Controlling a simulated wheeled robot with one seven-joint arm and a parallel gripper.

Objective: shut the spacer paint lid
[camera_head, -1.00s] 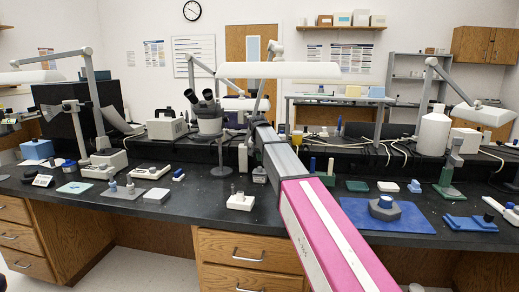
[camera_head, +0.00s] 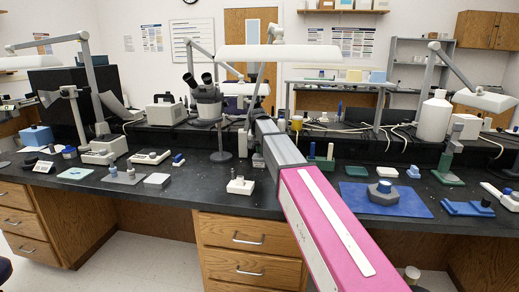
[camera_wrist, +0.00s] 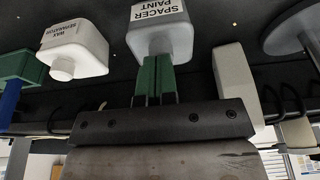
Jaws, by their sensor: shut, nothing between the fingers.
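The spacer paint container (camera_wrist: 160,32) is a pale grey-white block in the wrist view, at top centre, with its "SPACER PAINT" label upside down. I cannot tell its lid apart or see how it sits. My gripper (camera_wrist: 154,62) has two green fingers pressed together with nothing between them. Their tips overlap the container's near side in the picture; I cannot tell whether they touch it. In the head view, my pink and grey arm reaches over the bench and hides the gripper and the container.
A white wax separator bottle (camera_wrist: 75,48) stands left of the container in the wrist view, with a green block (camera_wrist: 20,66) beyond it. A pale upright block (camera_wrist: 235,80) is close on the right. The dark bench (camera_head: 205,195) carries a microscope (camera_head: 207,100) and a blue mat (camera_head: 355,198).

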